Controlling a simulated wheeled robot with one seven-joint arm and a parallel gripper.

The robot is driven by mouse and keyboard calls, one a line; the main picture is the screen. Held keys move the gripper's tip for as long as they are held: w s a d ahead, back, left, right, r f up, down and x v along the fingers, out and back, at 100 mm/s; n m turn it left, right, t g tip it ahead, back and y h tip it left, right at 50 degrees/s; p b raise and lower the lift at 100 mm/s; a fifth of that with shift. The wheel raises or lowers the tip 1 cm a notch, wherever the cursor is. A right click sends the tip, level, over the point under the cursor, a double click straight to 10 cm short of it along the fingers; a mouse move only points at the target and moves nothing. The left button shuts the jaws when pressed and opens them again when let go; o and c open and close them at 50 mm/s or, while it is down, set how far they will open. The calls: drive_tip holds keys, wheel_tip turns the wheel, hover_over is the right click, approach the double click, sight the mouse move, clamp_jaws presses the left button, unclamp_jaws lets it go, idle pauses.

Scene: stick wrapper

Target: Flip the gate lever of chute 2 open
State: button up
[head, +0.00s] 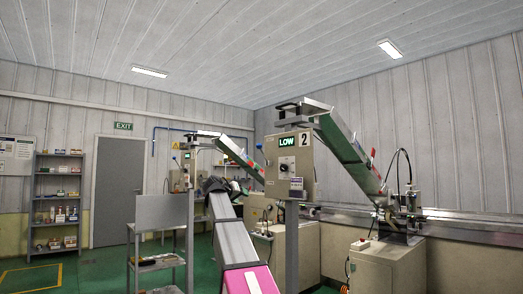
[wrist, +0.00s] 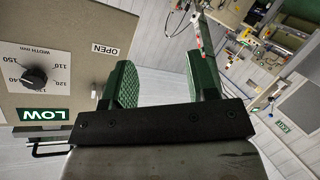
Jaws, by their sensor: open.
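The chute 2 control box (head: 303,162) carries a green LOW display, a knob and a "2" plate. Its gate lever (head: 260,148), a thin rod with a blue knob, sticks up and left from the box's left side in the head view. The chute (head: 350,153) slopes down to the right behind the box. In the wrist view, my gripper (wrist: 162,80) is open and empty, with green pads apart. The box face (wrist: 60,60), inverted, with an OPEN label (wrist: 105,48), is left of the fingers. I cannot make out the lever there.
Another chute box (head: 185,165) with a similar lever stands farther back left. A grey shelved cart (head: 160,215) is left of my arm. A machine (head: 400,225) stands at the lower end of chute 2. Green floor at left is open.

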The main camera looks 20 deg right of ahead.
drive_tip(key=s+d+r+m+h, duration=0.1)
drive_tip(key=s+r+h, duration=0.1)
drive_tip(key=r, duration=1)
drive_tip(key=s+d+r+m+h, duration=0.1)
drive_tip(key=s+r+m+h, duration=0.1)
drive_tip(key=r, duration=0.9)
drive_tip(key=x, duration=1)
drive_tip(key=shift+w, duration=0.45)
drive_tip(key=shift+f, duration=0.1)
clamp_jaws()
